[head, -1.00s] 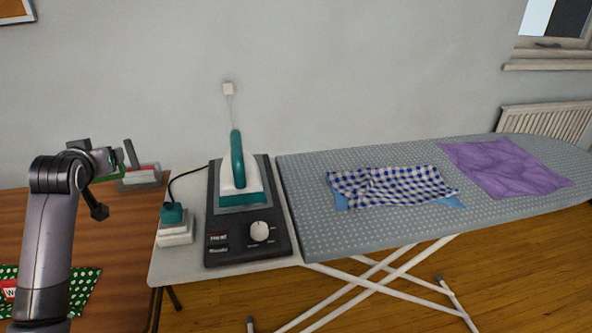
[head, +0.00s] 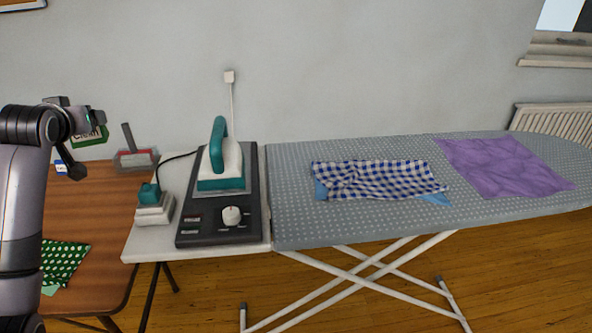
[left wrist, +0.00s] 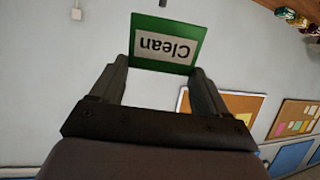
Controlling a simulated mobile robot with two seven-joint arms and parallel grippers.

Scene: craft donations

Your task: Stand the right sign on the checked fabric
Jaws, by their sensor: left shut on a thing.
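A green sign (head: 90,137) with a pale label is held in my left gripper (head: 92,118), above the wooden table. In the left wrist view the sign (left wrist: 165,43) reads "Clean", upside down, between the two fingers (left wrist: 160,75). The blue-and-white checked fabric (head: 385,180) lies rumpled on the ironing board, well to the right of the sign. A light blue cloth (head: 436,199) shows from under it. My right gripper is not in view.
An iron (head: 220,165) stands on its dark base beside the ironing board (head: 300,225). Purple fabric (head: 505,167) lies on the board's right. Green dotted fabric (head: 62,262) and a clear holder (head: 135,160) are on the wooden table (head: 105,215). Bare board surrounds the checked fabric.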

